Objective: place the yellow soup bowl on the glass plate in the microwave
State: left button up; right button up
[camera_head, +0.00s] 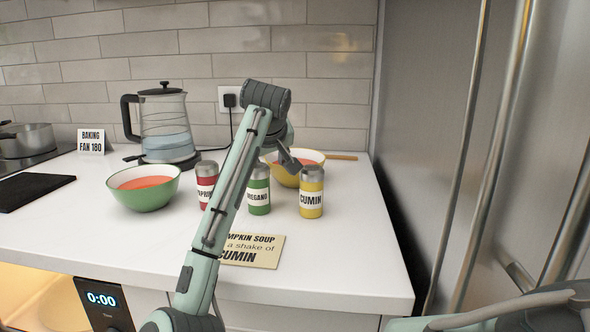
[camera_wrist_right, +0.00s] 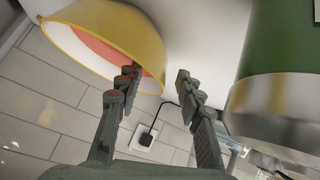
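The yellow soup bowl (camera_head: 286,178) holds orange soup and stands upright on the counter behind the spice jars; it also shows in the right wrist view (camera_wrist_right: 130,30). My right gripper (camera_head: 292,160) reaches in over the bowl's left side. In the wrist view its fingers (camera_wrist_right: 157,77) are apart, one over the soup side and one outside the rim, with nothing clamped between them. The microwave (camera_head: 100,300) is at the lower left below the counter, with a lit interior and a 0:00 display. The glass plate cannot be made out. My left gripper is out of view.
A red jar (camera_head: 206,186), a green oregano jar (camera_head: 259,192) and a yellow cumin jar (camera_head: 311,195) stand before the yellow bowl. A green bowl (camera_head: 146,194) and kettle (camera_head: 165,125) are left. A recipe card (camera_head: 262,252) lies in front. The counter's right front is clear.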

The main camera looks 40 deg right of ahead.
jog(key=shift+w+d+f, duration=0.15)
jog(key=shift+d+f, duration=0.05)
jog(key=shift+c, duration=0.6)
grip_shut()
